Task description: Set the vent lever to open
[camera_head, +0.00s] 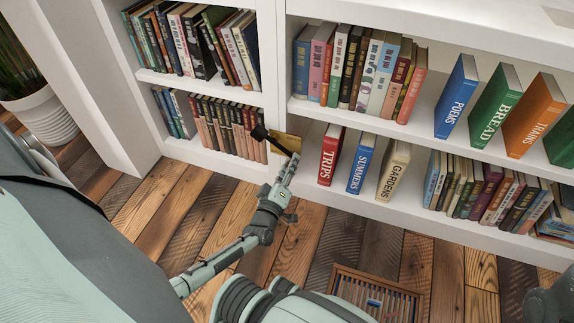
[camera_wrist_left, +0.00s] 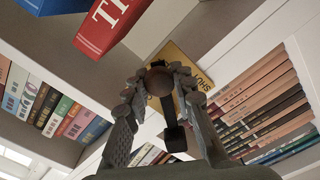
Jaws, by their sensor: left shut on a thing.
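The vent lever (camera_head: 277,144) is a dark bar in front of a small brass plate (camera_head: 287,141) on the white bookcase, between the two lower shelf bays. In the left wrist view, the lever (camera_wrist_left: 173,125) has a dark shaft and a round brown knob (camera_wrist_left: 159,82). The plate (camera_wrist_left: 181,60) behind it carries dark lettering, partly hidden. My left gripper (camera_head: 292,161) reaches up to the lever's near end. In the wrist view, its two fingers (camera_wrist_left: 160,84) are shut on the knob, one at each side. My right gripper is not in view.
The red TRIPS book (camera_head: 330,155) stands close to the right of the lever. SUMMERS (camera_head: 361,163) and GARDENS (camera_head: 393,171) stand beyond it. Packed rows of books fill the left shelves. A slatted wooden frame (camera_head: 418,300) lies on the plank floor. A potted plant (camera_head: 45,112) stands far left.

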